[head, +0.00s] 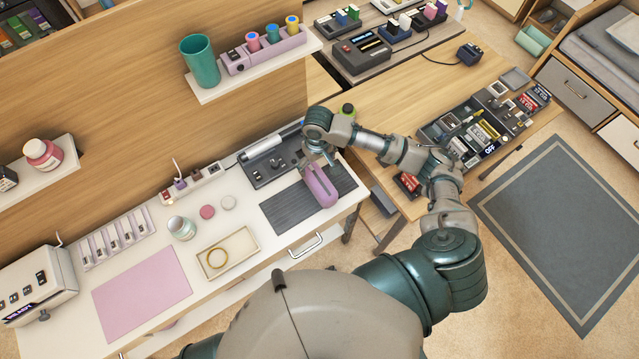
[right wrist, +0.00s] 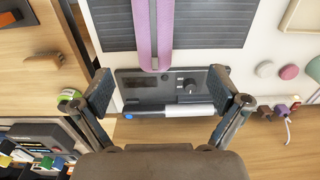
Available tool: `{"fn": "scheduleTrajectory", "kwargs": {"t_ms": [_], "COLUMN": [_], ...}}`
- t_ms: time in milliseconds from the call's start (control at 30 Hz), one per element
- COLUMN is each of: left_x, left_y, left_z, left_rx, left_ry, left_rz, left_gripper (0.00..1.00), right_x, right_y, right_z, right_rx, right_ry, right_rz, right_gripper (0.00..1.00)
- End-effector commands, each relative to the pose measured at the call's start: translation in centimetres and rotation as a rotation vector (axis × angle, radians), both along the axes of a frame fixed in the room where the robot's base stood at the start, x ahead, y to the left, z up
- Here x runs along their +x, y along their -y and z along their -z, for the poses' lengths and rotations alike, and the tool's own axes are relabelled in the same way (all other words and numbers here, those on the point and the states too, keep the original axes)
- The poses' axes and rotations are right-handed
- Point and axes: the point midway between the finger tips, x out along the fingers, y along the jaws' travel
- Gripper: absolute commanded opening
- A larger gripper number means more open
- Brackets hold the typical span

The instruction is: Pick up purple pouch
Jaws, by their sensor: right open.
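The purple pouch (head: 321,187) is a long, narrow purple shape at the dark ridged mat on the white desk. It also shows in the right wrist view (right wrist: 153,32) at the top, cut off by the frame edge. My right gripper (head: 328,153) is above the desk close to the pouch's far end. In the right wrist view its fingers are spread wide and empty (right wrist: 163,90), with the pouch's near end just beyond the fingertips. I cannot tell whether a finger touches it. My left gripper is not in view.
A dark control panel (head: 268,165) with a knob and a white cylinder lies behind the mat (head: 275,211). A tray with a ring (head: 240,238), jar (head: 181,228) and pink mat (head: 140,288) are left. A wooden table (head: 400,98) with a filled organizer stands right.

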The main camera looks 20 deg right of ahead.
Motion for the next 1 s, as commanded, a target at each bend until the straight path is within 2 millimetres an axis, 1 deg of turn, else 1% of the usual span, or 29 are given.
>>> {"fn": "scheduleTrajectory", "kwargs": {"t_ms": [33, 67, 167, 500, 633, 867, 1000], "left_x": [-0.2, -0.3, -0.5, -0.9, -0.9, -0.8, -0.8], "left_y": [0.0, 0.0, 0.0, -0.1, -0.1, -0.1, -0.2], "left_z": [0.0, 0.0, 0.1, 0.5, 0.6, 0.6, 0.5], "left_rx": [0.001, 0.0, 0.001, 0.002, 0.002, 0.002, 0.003], "left_ry": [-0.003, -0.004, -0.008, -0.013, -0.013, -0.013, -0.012], "left_rz": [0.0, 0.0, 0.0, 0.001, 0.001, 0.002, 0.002], "left_gripper": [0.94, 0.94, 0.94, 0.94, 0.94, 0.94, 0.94], "right_x": [0.3, 0.4, 0.4, 0.5, 0.5, 0.5, 0.6], "right_y": [0.6, 0.8, 1.0, 1.0, 1.0, 1.0, 1.0], "right_z": [-0.4, -0.4, 0.6, 8.5, 10.5, 12.3, 14.6], "right_rx": [-0.013, -0.015, -0.019, -0.019, -0.017, -0.017, -0.018], "right_ry": [-0.005, -0.009, -0.017, -0.016, -0.013, -0.013, -0.014], "right_rz": [0.016, 0.023, 0.034, 0.033, 0.032, 0.031, 0.032], "right_gripper": [0.98, 0.98, 0.98, 0.98, 0.98, 0.98, 0.98]}}
